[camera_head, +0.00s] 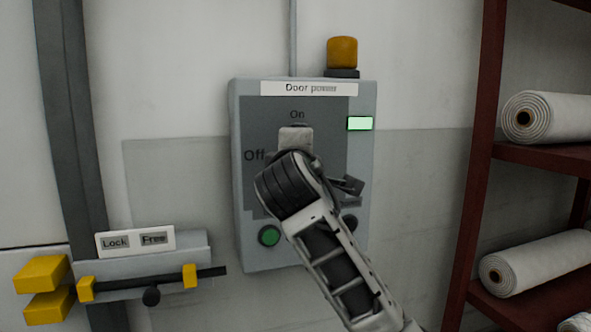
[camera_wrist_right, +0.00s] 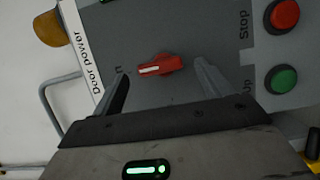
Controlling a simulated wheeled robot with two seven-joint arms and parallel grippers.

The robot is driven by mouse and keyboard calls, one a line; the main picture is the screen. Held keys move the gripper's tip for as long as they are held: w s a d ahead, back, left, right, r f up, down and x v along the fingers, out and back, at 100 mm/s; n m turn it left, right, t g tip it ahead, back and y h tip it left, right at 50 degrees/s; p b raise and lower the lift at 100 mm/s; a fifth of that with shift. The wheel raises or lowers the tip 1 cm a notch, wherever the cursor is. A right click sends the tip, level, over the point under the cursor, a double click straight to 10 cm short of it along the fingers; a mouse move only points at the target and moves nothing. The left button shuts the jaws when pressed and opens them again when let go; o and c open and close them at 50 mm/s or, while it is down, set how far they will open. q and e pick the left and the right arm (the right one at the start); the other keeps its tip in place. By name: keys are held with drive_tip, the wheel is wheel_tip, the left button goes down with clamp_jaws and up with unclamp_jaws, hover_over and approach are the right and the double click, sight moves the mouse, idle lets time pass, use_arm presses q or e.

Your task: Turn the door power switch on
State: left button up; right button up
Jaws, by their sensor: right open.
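The door power box (camera_head: 363,180) is on the wall in the middle of the head view, with "On" above "Off" on its grey panel. Its red switch knob (camera_wrist_right: 165,66) shows in the right wrist view, with its white mark pointing left toward the partly hidden "On" lettering. A green indicator (camera_head: 360,123) on the box is lit. My right gripper (camera_head: 295,138) is in front of the panel and hides the knob in the head view. In the wrist view its open fingers (camera_wrist_right: 162,78) stand on either side of the knob, with visible gaps. My left gripper is not in view.
An amber lamp (camera_head: 342,53) tops the box. A green button (camera_head: 269,236) and a red Stop button (camera_wrist_right: 285,15) are low on it. A Lock/Free latch (camera_head: 150,283) is at lower left. A red shelf (camera_head: 476,170) with white rolls (camera_head: 548,117) stands at right.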

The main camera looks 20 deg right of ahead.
drive_tip(key=b+v, duration=0.1)
drive_tip(key=v, duration=1.2)
drive_tip(key=shift+s, duration=0.25)
drive_tip(key=shift+a, duration=0.1)
wheel_tip(320, 180, down, 28)
drive_tip(key=w+a+m+g+y, duration=0.1)
drive_tip(key=w+m+g+y, duration=0.15)
drive_tip(key=y, duration=0.35)
drive_tip(key=s+d+f+m+g+y, duration=0.2)
drive_tip(key=s+f+m, duration=0.7)
drive_tip(key=s+f, duration=1.2)
drive_tip(key=shift+d+f+g+y, duration=0.25)
drive_tip(key=shift+f+g+y, duration=0.15)
drive_tip(key=shift+g+y, duration=0.5)
